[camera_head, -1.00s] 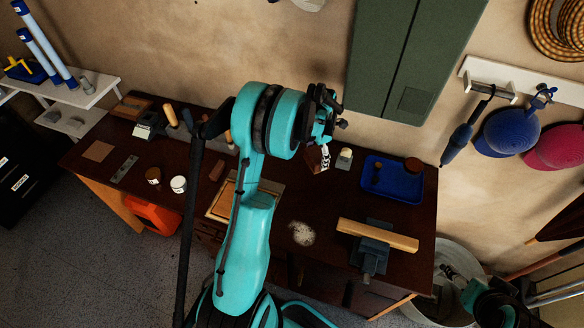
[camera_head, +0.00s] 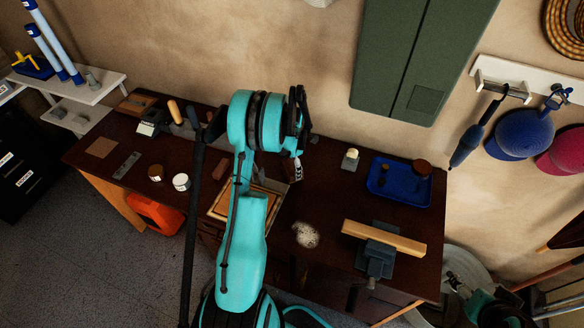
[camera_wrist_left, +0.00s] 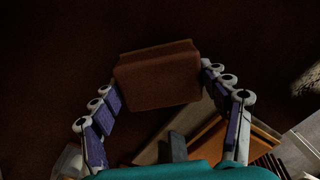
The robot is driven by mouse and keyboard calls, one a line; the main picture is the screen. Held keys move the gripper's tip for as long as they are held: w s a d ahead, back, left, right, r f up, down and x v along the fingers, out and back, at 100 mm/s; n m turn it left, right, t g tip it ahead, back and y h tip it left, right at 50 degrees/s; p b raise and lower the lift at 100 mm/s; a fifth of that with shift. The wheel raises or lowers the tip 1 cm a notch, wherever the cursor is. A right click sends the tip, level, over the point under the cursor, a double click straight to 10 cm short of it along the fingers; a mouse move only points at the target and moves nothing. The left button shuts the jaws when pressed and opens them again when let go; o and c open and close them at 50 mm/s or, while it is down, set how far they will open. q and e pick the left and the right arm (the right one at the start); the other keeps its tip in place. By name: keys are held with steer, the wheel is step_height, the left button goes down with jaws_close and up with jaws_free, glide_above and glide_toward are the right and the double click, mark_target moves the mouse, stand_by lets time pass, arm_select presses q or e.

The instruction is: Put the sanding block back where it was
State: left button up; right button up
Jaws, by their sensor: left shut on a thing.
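The sanding block appears to be the brown block (camera_wrist_left: 158,78) between the fingers of my left gripper (camera_wrist_left: 160,88) in the left wrist view. The left gripper is shut on it and holds it over the dark bench, beside a framed wooden board. In the head view my left gripper (camera_head: 297,168) is above the middle of the workbench, mostly behind its own wrist, and the block is hidden or too small to make out. My right arm shows at the lower right, with what seems to be its gripper (camera_head: 456,284), too dark to read.
A pale dusty patch (camera_head: 305,234) marks the bench.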

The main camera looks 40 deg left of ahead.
arm_select(q)
steer(key=shift+r, duration=0.1)
steer(key=shift+f, duration=0.25)
steer(key=o, duration=1.2)
steer(key=shift+r, duration=0.1)
